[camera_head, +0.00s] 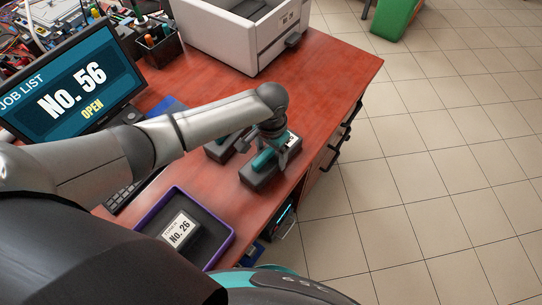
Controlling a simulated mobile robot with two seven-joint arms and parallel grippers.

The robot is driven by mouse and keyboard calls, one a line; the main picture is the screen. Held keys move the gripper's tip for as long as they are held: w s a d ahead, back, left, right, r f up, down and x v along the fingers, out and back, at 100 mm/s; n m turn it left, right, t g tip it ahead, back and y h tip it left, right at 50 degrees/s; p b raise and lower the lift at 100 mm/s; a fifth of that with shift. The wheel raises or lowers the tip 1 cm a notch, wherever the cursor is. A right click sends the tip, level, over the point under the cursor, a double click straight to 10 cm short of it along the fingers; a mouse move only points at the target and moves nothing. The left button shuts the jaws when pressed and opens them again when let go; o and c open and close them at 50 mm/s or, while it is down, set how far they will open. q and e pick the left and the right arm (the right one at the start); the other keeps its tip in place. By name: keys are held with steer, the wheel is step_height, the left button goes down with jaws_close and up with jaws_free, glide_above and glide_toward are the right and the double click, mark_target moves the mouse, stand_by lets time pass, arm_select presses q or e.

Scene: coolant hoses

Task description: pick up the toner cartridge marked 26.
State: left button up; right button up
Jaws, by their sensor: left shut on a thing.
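A dark toner cartridge (258,180) with a teal top part is at the right edge of the red-brown desk. My left gripper (274,151) reaches down over it from above and is shut on it. A white label on the cartridge is partly hidden by the gripper, so I cannot read its full number. I cannot tell whether the cartridge rests on the desk or is just above it. Another dark object (219,152) stands to its left, mostly hidden by my left arm. My right gripper is not in view.
A monitor (75,85) at left reads "JOB LIST No. 56 OPEN". A white printer (235,38) stands at the back, with a pen holder (160,45) to its left. The desk right of the printer is clear. Open tiled floor lies to the right.

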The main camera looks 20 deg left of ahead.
arm_select(q)
jaws_close()
steer(key=shift+w+r, duration=0.1)
stand_by(0.4)
